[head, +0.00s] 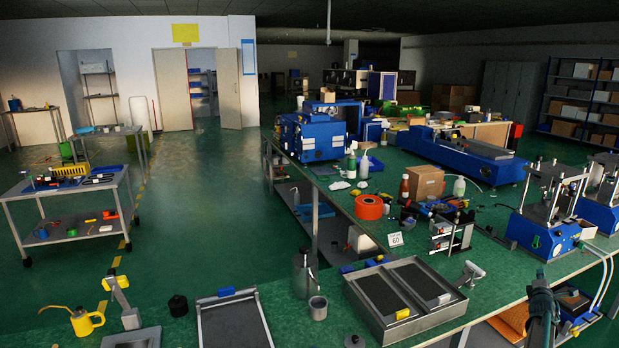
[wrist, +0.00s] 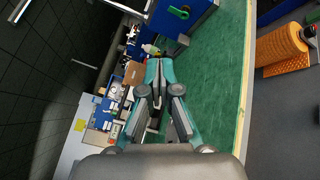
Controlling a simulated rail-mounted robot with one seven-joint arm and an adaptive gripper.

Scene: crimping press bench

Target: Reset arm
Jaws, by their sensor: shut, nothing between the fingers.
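My gripper (wrist: 158,72) shows in the wrist view with its teal fingers together and nothing between them. It points along the green bench top (wrist: 215,75), near the blue press with a green knob (wrist: 180,12). In the head view, a dark teal part of my arm (head: 543,305) stands at the bottom right, in front of the blue crimping press (head: 540,232). The fingertips cannot be made out clearly there.
The green bench (head: 500,268) carries a two-bay metal tray (head: 368,307), an orange spool (head: 369,206), a cardboard box (head: 424,182) and bottles. Another press (head: 603,205) stands at the right edge. An orange roll (wrist: 280,47) lies beyond the bench edge in the wrist view.

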